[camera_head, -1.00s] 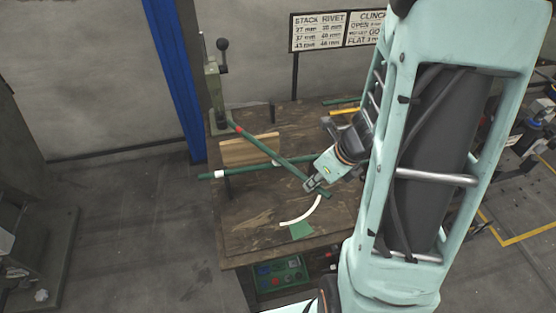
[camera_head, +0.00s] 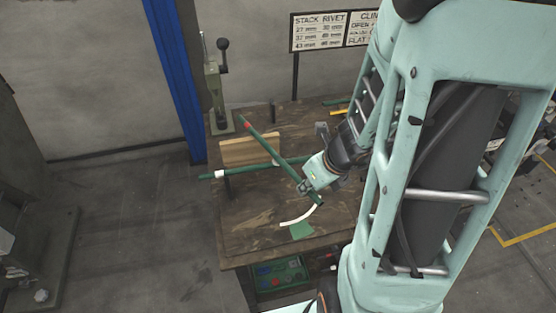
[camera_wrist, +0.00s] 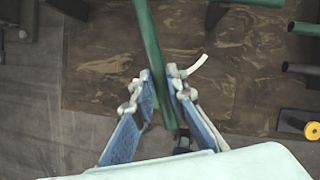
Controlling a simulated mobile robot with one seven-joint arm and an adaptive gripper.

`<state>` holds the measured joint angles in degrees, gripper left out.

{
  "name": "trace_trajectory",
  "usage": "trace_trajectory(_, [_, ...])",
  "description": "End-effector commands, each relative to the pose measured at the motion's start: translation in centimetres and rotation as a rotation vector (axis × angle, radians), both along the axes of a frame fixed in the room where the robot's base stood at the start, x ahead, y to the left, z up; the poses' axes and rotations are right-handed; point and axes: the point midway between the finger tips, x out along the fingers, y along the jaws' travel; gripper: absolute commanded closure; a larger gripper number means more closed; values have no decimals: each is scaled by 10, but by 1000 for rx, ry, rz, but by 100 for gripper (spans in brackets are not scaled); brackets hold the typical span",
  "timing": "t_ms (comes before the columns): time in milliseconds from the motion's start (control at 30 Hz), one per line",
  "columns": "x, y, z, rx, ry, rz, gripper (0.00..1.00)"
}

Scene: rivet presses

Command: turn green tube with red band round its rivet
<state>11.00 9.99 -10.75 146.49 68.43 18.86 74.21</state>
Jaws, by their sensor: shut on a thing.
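The green tube with the red band (camera_head: 268,148) slants from the back left of the bench down to the front right, its red band (camera_head: 247,126) near the far end. It crosses over a second green tube (camera_head: 245,169) with white bands, which runs left to right. The rivet cannot be made out at the crossing. My gripper (camera_head: 307,189) is shut on the near end of the red-banded tube. In the wrist view the tube (camera_wrist: 148,35) runs between the blue-padded fingers (camera_wrist: 160,90).
A lever press (camera_head: 214,90) stands at the bench's back left. A wooden block (camera_head: 250,151) lies behind the crossing. A curved white strip (camera_head: 300,217) and a green patch (camera_head: 301,230) are in front of my gripper. The bench's front left (camera_head: 245,235) is clear.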

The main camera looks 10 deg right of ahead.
Motion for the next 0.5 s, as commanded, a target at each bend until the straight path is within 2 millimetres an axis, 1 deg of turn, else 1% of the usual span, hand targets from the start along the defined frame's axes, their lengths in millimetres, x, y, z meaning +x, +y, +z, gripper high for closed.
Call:
trace_trajectory(167, [0,0,0,0,-1,-1,100])
trace_trajectory(200, [0,0,0,-1,-1,0,85])
trace_trajectory(300, [0,0,0,-1,-1,0,74])
trace_trajectory(367, [0,-1,0,0,0,0,67])
trace_trajectory(500, [0,0,0,0,0,1,66])
